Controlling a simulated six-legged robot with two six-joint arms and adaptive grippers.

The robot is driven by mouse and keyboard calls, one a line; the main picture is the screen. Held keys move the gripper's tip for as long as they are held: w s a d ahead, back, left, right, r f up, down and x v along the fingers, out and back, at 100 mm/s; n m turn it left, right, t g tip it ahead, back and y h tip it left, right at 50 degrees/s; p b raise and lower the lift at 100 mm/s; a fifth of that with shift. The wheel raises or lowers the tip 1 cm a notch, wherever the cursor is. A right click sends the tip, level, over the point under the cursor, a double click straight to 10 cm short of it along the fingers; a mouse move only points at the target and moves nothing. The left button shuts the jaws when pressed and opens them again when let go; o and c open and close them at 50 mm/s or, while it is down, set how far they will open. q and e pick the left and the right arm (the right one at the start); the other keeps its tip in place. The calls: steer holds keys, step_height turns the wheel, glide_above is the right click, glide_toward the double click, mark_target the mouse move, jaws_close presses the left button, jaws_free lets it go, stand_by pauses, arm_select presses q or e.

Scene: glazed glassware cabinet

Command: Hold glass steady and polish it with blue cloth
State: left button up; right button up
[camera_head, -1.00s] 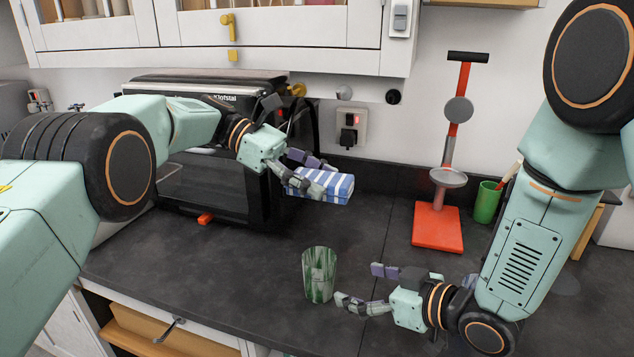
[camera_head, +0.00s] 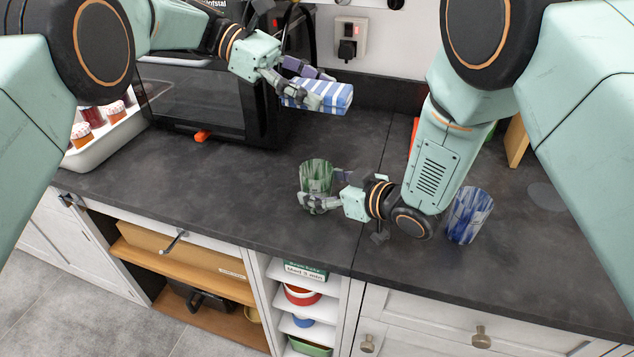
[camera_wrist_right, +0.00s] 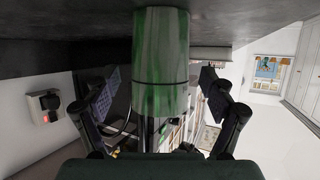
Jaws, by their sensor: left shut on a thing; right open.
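A folded blue-and-white striped cloth (camera_head: 338,97) is in my left gripper (camera_head: 318,88), which is shut on it and holds it above the counter near the black oven. A green streaked glass (camera_head: 316,172) stands upright on the counter below the cloth. My right gripper (camera_head: 322,188) is open at the glass, with a finger on either side. In the right wrist view the glass (camera_wrist_right: 161,60) stands between the spread fingertips, with visible gaps on both sides. One finger hides part of the lower glass in the head view.
A blue streaked glass (camera_head: 469,215) stands right of my right forearm. The black oven (camera_head: 205,105) is at the back left. A white tray with jars (camera_head: 98,145) is at far left. The counter (camera_head: 230,190) left of the green glass is clear.

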steer(key=shift+x, duration=1.3)
steer(key=shift+c, duration=0.2)
steer(key=shift+s+d, duration=0.1)
steer(key=shift+c, duration=0.8)
steer(key=c, duration=1.2)
